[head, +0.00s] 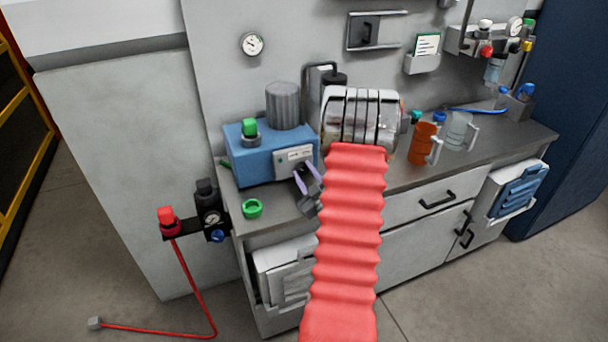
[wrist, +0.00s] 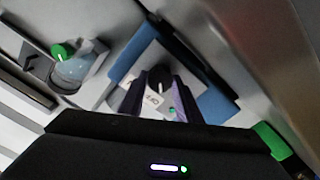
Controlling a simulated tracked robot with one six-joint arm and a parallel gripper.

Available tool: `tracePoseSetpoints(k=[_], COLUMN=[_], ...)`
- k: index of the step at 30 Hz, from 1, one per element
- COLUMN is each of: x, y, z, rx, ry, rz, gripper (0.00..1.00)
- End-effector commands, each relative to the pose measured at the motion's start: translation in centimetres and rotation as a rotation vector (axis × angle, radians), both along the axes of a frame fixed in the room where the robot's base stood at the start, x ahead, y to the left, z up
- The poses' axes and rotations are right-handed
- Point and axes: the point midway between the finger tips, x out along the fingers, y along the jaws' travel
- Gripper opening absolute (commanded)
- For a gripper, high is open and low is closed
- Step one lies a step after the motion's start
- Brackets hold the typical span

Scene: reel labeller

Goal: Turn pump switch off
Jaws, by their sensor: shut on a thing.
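The pump is a blue box (head: 250,160) on the left part of the bench in the head view, with a grey cylinder (head: 283,105) on top and a white front panel (head: 296,160). In the wrist view, the pump switch is a black round knob (wrist: 160,76) with a white mark, on the white panel (wrist: 150,100) of the blue box (wrist: 215,103). My gripper (head: 304,176) is at the panel, its purple-sided fingers (wrist: 160,92) shut on the knob. In the head view the knob is hidden by the fingers.
A green ring-shaped cap (head: 252,208) lies on the bench left of my gripper. A red valve (head: 168,218) and a gauge jut out at the bench's left end.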

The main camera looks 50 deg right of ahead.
Motion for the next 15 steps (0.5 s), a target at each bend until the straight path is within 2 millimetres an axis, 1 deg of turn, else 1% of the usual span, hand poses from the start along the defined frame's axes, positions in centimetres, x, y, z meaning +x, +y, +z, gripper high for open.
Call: tracePoseSetpoints(k=[1, 15], x=[0.39, 0.41], y=[0.26, 0.37], z=[0.3, 0.22], rx=[-0.016, -0.036], ry=[0.002, 0.015], rz=[0.012, 0.013], gripper=[0.08, 0.08])
